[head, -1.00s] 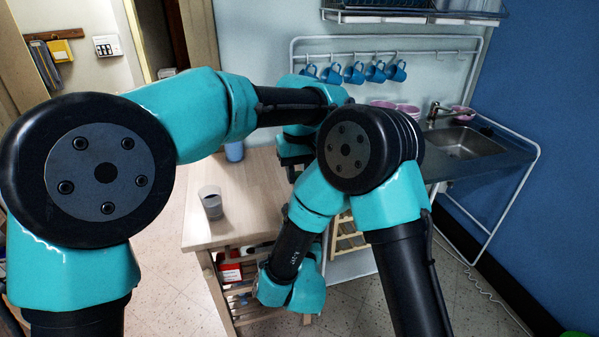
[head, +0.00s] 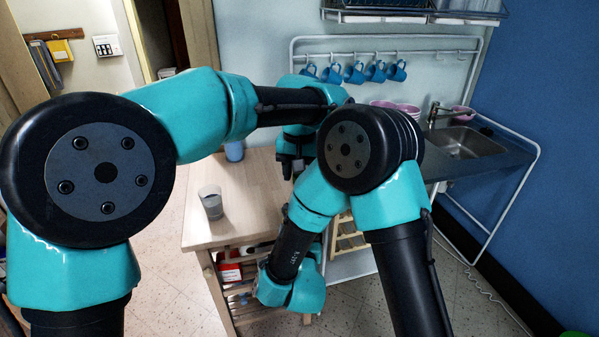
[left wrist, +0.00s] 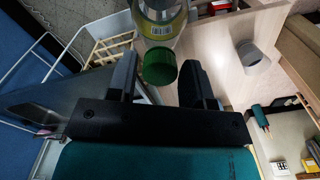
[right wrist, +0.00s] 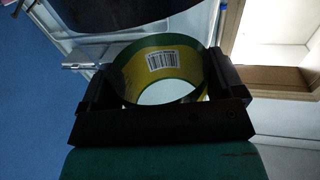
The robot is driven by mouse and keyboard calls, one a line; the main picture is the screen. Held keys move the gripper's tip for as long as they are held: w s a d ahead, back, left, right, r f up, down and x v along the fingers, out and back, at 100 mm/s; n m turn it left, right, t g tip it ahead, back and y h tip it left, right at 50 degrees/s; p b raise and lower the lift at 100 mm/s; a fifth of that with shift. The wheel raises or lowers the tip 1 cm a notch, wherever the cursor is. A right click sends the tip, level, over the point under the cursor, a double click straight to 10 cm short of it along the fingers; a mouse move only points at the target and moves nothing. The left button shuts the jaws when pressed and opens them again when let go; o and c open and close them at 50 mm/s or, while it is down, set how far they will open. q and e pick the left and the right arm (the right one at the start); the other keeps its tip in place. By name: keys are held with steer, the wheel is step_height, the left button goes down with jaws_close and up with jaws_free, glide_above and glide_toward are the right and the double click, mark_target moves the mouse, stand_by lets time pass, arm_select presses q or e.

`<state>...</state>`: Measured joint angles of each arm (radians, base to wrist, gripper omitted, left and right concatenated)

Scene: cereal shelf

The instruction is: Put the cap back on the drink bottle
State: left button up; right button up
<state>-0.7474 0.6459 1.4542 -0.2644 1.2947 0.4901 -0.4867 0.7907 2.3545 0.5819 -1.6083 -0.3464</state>
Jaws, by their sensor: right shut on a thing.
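The drink bottle (left wrist: 160,28), clear with a yellow-green label, shows at the top of the left wrist view. The green cap (left wrist: 158,66) is at the bottle's near end; I cannot tell whether it is seated on the neck. My left gripper (left wrist: 160,84) is open, its fingers on either side of the cap, with a gap showing on the right. In the right wrist view, my right gripper (right wrist: 160,92) is shut on the bottle around its label, which shows a barcode (right wrist: 161,60). In the head view my arms hide the bottle and cap; part of my left gripper (head: 290,165) shows.
A wooden cart (head: 235,190) carries a grey-white cup (head: 211,204) and a blue cup (head: 234,151). A red item (head: 230,272) is on its lower shelf. Blue mugs (head: 355,72) hang from a rail, beside a sink (head: 466,143) at the right.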

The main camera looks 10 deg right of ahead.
arm_select(q)
steer(key=shift+o, duration=1.3)
step_height(320, 180, up, 12)
steer(key=shift+w, duration=0.1)
